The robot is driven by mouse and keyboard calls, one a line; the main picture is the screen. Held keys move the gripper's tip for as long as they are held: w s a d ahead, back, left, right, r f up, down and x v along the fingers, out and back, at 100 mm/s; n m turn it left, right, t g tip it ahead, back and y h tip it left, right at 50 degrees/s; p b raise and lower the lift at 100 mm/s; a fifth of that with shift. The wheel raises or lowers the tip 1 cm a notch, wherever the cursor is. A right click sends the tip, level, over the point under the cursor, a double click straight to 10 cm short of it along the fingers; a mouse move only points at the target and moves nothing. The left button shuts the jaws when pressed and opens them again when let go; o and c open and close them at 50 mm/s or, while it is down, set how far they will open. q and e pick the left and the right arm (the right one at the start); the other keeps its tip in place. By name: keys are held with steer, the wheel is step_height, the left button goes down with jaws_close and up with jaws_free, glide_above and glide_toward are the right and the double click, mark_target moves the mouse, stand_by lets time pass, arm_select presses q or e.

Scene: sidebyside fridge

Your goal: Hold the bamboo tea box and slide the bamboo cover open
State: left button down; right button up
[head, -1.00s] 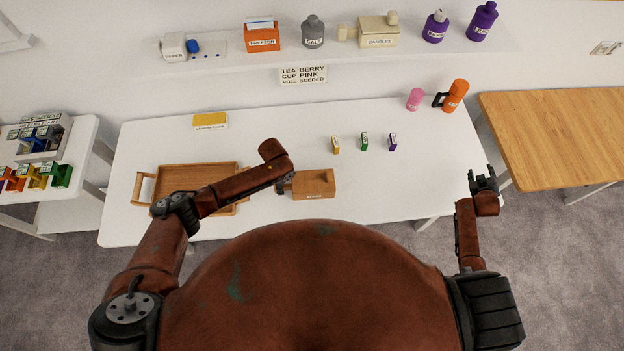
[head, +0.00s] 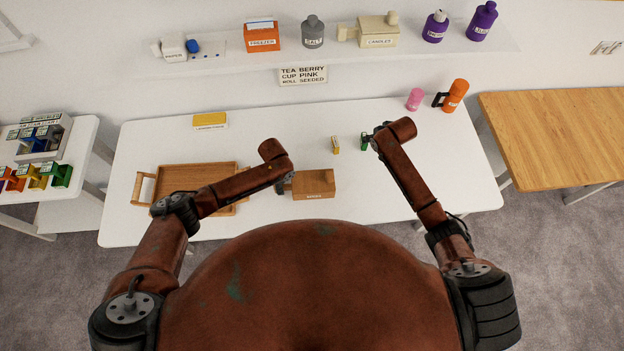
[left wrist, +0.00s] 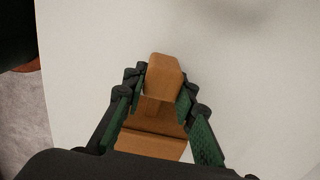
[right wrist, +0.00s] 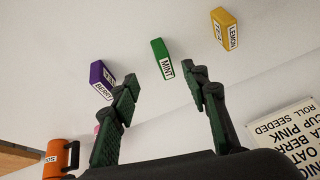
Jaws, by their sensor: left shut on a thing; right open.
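The bamboo tea box (head: 312,186) sits on the white table in front of me, its labelled side facing me. It also shows in the left wrist view (left wrist: 150,143). My left gripper (left wrist: 162,82) is shut on the box, with a raised wooden part (left wrist: 164,78) of it between the fingers. In the head view this gripper (head: 286,185) is at the box's left end. The bamboo cover cannot be told apart clearly from the box. My right gripper (right wrist: 166,84) is open and empty over the table, to the right of the box, near the small tea packets.
A green mint packet (right wrist: 162,60), a purple berry packet (right wrist: 101,76) and a yellow lemon packet (right wrist: 225,30) stand behind the box. A wooden tray (head: 196,168) is at left. A pink cup (head: 414,99) and orange flask (head: 455,95) stand at back right.

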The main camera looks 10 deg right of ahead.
steer(key=s+a+r+g, duration=0.1)
steer(key=s+a+r, duration=0.1)
steer(key=a, duration=0.4)
steer(key=s+a+r+g, duration=0.2)
steer(key=a, duration=0.4)
steer(key=n+g+h, duration=0.1)
steer(key=g, duration=0.1)
glide_toward(330, 178)
steer(key=shift+w+f, duration=0.1)
steer(key=shift+f, duration=5.2)
jaws_close()
